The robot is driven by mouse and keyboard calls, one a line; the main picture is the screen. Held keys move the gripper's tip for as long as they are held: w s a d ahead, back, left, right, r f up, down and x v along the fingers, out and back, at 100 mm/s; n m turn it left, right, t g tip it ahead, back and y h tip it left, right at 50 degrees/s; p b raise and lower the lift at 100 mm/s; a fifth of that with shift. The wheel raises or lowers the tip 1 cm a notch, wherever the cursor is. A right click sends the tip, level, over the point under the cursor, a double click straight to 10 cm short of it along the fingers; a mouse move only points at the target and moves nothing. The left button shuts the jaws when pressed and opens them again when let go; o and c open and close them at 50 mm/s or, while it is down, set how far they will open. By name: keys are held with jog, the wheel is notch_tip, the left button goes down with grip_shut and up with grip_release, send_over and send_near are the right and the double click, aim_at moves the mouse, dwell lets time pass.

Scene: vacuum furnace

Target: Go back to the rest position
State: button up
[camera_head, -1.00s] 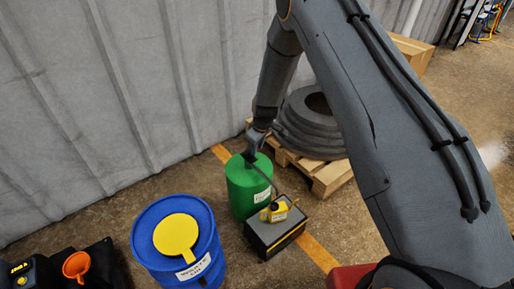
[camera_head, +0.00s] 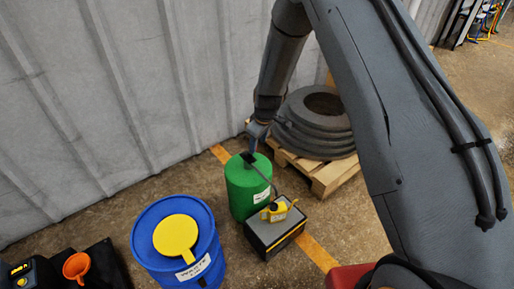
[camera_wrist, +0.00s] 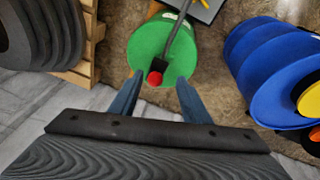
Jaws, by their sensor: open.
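My gripper (camera_wrist: 158,97) is open, with its two blue fingers spread apart in the wrist view. In the head view my gripper (camera_head: 251,149) is just above the top of a green drum (camera_head: 246,194). The wrist view shows the green drum (camera_wrist: 141,43) beyond the fingertips. A black lever-like part with a red end (camera_wrist: 155,78) lies over the drum's lid, between the fingers in the picture. Whether the fingers touch it I cannot tell. A rod runs from it toward a dark box.
The dark box (camera_head: 263,239) carries a yellow device (camera_head: 275,211). A blue drum (camera_head: 152,253) with a yellow lid stands left of it. Dark rings (camera_head: 300,138) lie on a pallet (camera_head: 330,180) at the right. A corrugated wall (camera_head: 120,100) stands close behind. An orange funnel (camera_head: 76,266) is at lower left.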

jog(key=shift+v, duration=0.9)
jog(key=s+d+r+m+g+p, duration=0.1)
jog(key=s+d+r+m+p, duration=0.2)
jog(key=s+r, duration=0.7)
jog(key=s+d+r+m+g+p, duration=0.1)
jog(key=s+d+r+m+p, duration=0.2)
jog(key=s+d+r, duration=0.3)
jog(key=s+d+r+m+g+h+p, duration=0.1)
jog(key=s+d+r+m+p, duration=0.3)
jog(key=s+r, duration=1)
jog(key=s+p, duration=0.1)
jog(key=s, duration=0.6)
jog(key=shift+s+d+r, duration=0.25)
jog(key=shift+d+r, duration=0.05)
jog(key=shift+r, duration=0.1)
